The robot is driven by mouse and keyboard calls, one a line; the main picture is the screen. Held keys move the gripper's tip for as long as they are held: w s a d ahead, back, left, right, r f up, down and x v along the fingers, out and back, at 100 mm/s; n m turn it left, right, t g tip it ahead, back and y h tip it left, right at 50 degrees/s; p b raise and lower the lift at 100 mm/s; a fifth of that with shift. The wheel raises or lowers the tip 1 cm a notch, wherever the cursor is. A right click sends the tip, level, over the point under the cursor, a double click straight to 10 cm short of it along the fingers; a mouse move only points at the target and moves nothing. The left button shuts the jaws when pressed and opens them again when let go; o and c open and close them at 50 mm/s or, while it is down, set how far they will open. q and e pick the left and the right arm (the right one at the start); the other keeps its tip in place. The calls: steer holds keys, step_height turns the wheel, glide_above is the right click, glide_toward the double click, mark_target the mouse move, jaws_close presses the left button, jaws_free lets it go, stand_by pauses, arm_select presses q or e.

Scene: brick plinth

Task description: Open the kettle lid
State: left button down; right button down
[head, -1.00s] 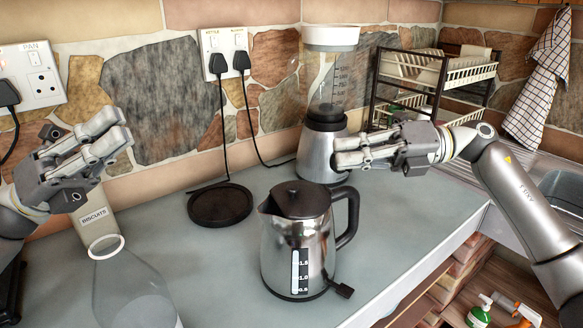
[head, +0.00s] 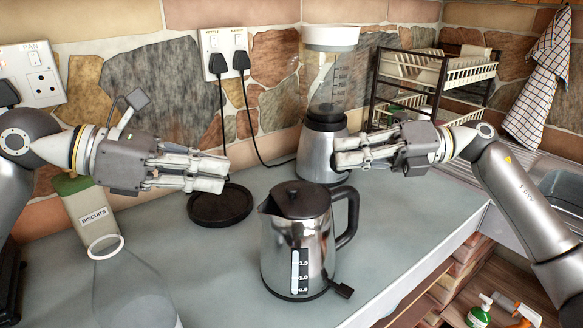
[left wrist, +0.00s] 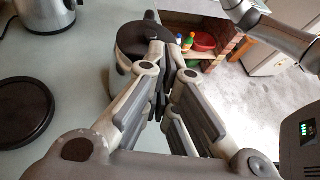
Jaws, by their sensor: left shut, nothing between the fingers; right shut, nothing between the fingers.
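The kettle (head: 283,245) is shiny metal with a black handle on its right side. It stands upright on the grey counter, and its dark lid (head: 300,197) is closed. My left gripper (head: 226,175) is shut and empty, above the counter to the left of the kettle and over the round black base (head: 220,204). In the left wrist view the kettle's dark top (left wrist: 142,38) shows beyond the fingers, partly hidden by them. My right gripper (head: 335,152) is shut and empty, above and behind the kettle to the right, in front of the blender.
The blender (head: 322,145) stands behind the kettle. A dish rack (head: 440,68) is at the back right. The counter right of the kettle is clear.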

arm_select(q)
glide_toward(291, 186)
steer(key=shift+t, duration=0.3)
steer(key=x, duration=0.4)
steer(key=shift+s+d, duration=0.15)
steer(key=shift+d, duration=0.4)
steer(key=d, duration=0.2)
steer(key=w+d, duration=0.1)
steer(key=shift+w+d+r, duration=0.1)
steer(key=shift+w+r, duration=0.05)
steer(key=shift+r, duration=0.2)
steer(key=shift+w+d+r, duration=0.15)
steer(key=shift+w+d, duration=0.1)
steer(key=shift+d, duration=0.3)
arm_select(e)
steer(key=c, duration=2.2)
jaws_free()
steer(key=o, duration=0.9)
